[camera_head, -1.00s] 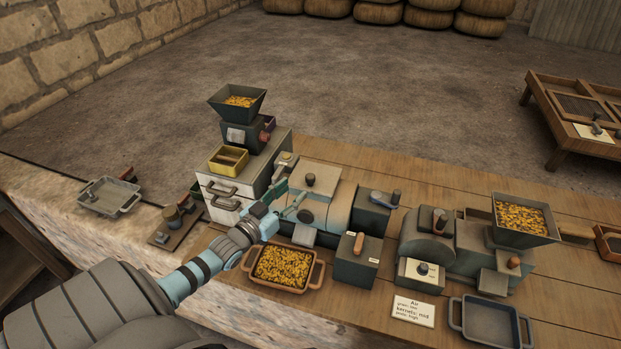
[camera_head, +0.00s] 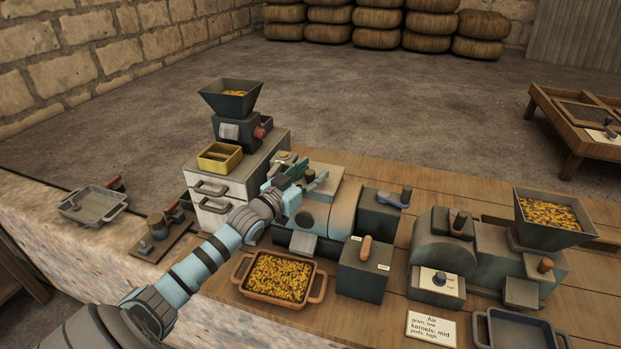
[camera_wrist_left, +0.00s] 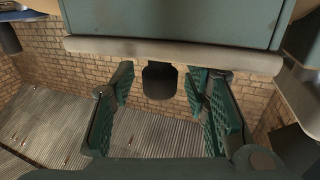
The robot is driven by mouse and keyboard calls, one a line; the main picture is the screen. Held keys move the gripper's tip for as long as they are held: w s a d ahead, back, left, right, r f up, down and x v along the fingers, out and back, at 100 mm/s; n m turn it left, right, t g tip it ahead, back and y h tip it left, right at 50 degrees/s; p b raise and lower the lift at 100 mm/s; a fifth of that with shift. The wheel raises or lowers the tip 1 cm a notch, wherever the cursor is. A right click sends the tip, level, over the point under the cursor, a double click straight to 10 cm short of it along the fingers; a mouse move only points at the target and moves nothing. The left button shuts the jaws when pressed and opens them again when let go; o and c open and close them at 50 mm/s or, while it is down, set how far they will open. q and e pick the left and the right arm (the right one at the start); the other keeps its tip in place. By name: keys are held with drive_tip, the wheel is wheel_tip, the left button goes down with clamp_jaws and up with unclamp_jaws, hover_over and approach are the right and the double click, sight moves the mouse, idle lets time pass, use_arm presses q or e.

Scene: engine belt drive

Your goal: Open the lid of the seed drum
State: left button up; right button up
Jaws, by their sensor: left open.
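The seed drum (camera_head: 342,210) is the rounded tan and grey machine in the middle of the bench. Its flat lid (camera_head: 328,170) looks shut, and my gripper partly covers it in the head view. My left gripper (camera_head: 305,177) is over the lid, with its green fingers spread. In the left wrist view a dark knob (camera_wrist_left: 159,82) shows between the two open fingers of my left gripper (camera_wrist_left: 162,95), near a pale edge. I cannot tell whether the fingers touch it. The knob is hidden in the head view. My right gripper is out of view.
A grain-filled tray (camera_head: 279,278) lies below my left arm. A control box with an orange lever (camera_head: 364,265) stands to its right. The cabinet with a hopper (camera_head: 231,97) is behind left. A second hopper machine (camera_head: 548,215) stands at right.

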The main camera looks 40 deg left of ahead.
use_arm(q)
clamp_jaws()
drive_tip(key=shift+r, duration=0.1)
